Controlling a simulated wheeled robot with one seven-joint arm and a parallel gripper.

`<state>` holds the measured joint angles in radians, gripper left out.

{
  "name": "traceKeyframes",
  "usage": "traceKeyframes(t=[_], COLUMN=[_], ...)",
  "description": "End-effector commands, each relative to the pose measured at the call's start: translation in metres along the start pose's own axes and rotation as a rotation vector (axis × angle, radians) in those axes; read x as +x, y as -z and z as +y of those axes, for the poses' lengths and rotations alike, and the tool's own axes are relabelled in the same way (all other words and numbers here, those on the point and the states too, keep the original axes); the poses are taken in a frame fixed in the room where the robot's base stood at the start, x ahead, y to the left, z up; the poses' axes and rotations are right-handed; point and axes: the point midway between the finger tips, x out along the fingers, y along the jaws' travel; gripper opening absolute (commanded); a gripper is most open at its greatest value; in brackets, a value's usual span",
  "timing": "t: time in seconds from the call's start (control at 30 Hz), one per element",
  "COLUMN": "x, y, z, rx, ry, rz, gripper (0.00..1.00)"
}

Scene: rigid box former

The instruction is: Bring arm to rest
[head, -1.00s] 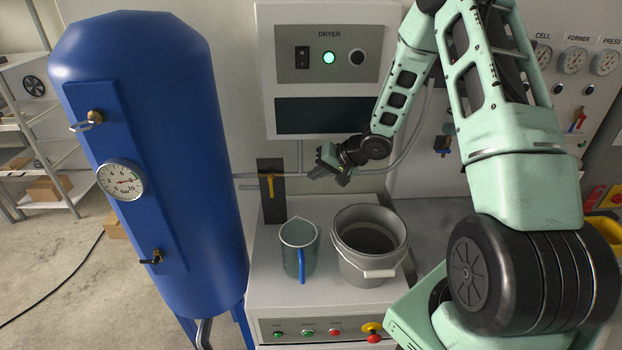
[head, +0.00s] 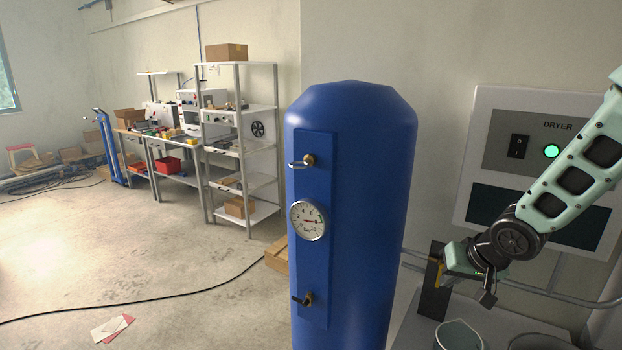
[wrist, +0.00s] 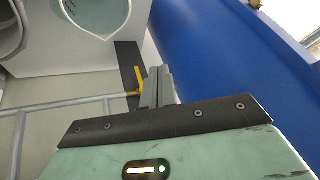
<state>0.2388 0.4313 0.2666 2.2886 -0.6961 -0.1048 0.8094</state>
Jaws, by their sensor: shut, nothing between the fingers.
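My arm comes in from the right in the head view, in front of the dryer panel (head: 541,150). My gripper (head: 447,284) points left, near the black plate (head: 433,300) with the yellow valve handle. In the wrist view my gripper (wrist: 158,88) is shut and empty. The yellow handle (wrist: 140,82) shows beside its fingers there, and I cannot tell whether they touch. The dryer's lamp (head: 551,151) is lit green.
A blue tank (head: 352,150) with a gauge (head: 307,220) stands just left of my gripper. Shelves (head: 243,150) stand far left. A cable (head: 150,305) crosses the open floor.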

Motion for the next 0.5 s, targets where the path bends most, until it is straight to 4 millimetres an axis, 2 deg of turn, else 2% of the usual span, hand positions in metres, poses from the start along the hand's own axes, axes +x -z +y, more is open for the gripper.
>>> traceKeyframes(t=[0.03, 0.1, 0.17, 0.2, 0.3, 0.4, 0.5], x=[-0.006, -0.023, -0.039, -0.051, -0.079, -0.103, -0.121], y=[-0.025, -0.060, -0.095, -0.118, -0.175, -0.222, -0.255], z=[-0.030, -0.061, -0.083, -0.095, -0.117, -0.127, -0.131], rx=[-0.094, -0.213, -0.311, -0.374, -0.519, -0.634, -0.713], ry=[-0.022, -0.050, -0.062, -0.064, -0.052, -0.025, 0.002], rz=[-0.038, -0.108, -0.174, -0.221, -0.331, -0.425, -0.493], gripper=[0.00, 0.00, 0.00, 0.00, 0.00, 0.00, 0.00])
